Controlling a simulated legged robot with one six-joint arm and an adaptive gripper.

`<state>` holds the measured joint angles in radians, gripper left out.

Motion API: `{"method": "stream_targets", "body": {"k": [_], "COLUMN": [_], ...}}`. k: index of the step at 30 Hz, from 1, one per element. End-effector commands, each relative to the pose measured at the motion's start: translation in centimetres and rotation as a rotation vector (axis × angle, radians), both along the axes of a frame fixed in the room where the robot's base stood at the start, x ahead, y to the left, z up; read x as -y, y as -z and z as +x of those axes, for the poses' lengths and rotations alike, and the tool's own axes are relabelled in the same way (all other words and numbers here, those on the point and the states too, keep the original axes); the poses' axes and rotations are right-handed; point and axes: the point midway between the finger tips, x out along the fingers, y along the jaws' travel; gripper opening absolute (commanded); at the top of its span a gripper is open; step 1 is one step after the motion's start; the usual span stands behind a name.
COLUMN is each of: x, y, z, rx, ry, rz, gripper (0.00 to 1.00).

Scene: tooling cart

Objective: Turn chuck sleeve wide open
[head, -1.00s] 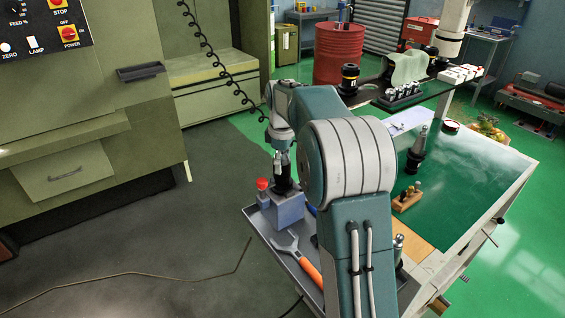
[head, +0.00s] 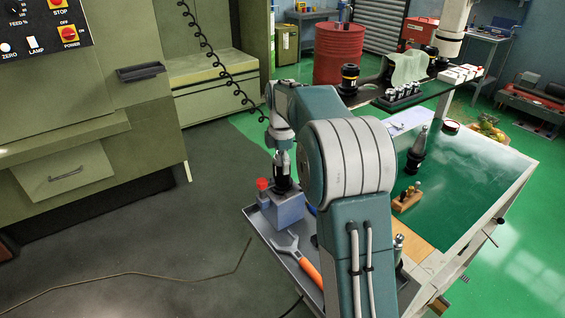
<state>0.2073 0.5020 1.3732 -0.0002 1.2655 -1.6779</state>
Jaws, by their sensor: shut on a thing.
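The dark chuck (head: 283,184) stands upright in a blue-grey holding block (head: 289,210) on the grey side tray. My gripper (head: 283,168) points straight down over the chuck and is shut on its sleeve. The fingers and my wrist hide part of the sleeve, and the chuck's jaw opening cannot be made out at this size.
A red-topped item (head: 262,190) stands close to the left of the block. A wrench with an orange handle (head: 307,269) lies in front on the tray (head: 262,229). The green-topped cart (head: 465,190) is to the right, holding a tool holder (head: 415,152) and a wooden rack (head: 407,199).

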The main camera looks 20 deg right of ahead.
Motion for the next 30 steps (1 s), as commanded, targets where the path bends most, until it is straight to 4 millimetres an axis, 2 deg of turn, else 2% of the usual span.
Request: {"method": "stream_targets", "body": {"k": [15, 16, 17, 18, 30], "x": [-0.19, -0.19, -0.18, -0.17, -0.04], "y": [0.17, 0.17, 0.17, 0.15, -0.06], "z": [0.01, 0.01, 0.01, 0.01, -0.06], "rx": [-0.003, -0.003, -0.003, -0.002, 0.000], "ry": [-0.018, -0.018, -0.018, -0.018, -0.016], "rz": [0.003, 0.003, 0.003, 0.003, 0.001], "gripper": [0.22, 0.83, 0.97, 1.00, 1.00]}}
